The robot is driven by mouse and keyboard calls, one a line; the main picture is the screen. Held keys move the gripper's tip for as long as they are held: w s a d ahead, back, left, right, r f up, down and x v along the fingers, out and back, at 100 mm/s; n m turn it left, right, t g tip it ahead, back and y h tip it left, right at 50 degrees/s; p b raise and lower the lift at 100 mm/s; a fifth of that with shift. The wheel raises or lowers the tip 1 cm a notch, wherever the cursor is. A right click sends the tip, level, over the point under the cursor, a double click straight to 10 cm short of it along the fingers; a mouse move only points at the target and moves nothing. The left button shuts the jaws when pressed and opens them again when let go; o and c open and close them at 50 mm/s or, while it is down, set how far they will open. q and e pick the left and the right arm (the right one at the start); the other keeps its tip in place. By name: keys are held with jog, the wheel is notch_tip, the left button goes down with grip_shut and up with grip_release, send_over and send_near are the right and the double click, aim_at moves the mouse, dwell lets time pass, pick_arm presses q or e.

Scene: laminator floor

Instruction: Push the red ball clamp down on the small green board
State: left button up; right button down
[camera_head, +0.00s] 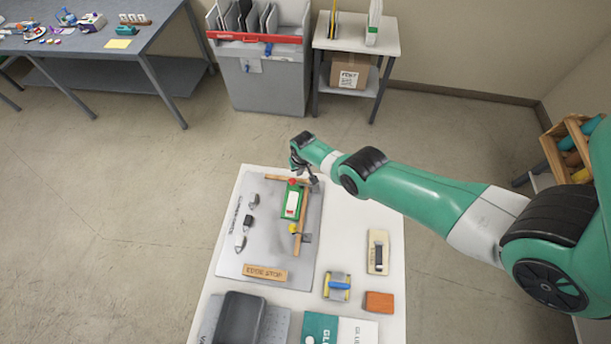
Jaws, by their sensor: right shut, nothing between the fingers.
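The small green board (291,204) has a pale label and lies on the grey plate of the white table. The red ball clamp (292,181) shows as a small red spot at the board's far end. I cannot tell whether it is up or down. A yellow ball (293,228) sits at the board's near end. My right gripper (312,180) is shut and empty, just right of the board's far end and close to the red ball. Whether it touches anything is too small to tell. My left gripper is not in view.
Wooden strips (302,238) flank the board, and an edge stop block (265,273) lies at the plate's near edge. Small metal parts (243,232) lie left of the board. A trowel-like tool (378,252), an orange block (379,302) and a dark tray (241,318) stand nearer.

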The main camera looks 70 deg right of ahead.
notch_tip(320, 180, up, 7)
jog(key=p, duration=0.6)
jog(key=shift+w, duration=0.1)
dwell(0.3)
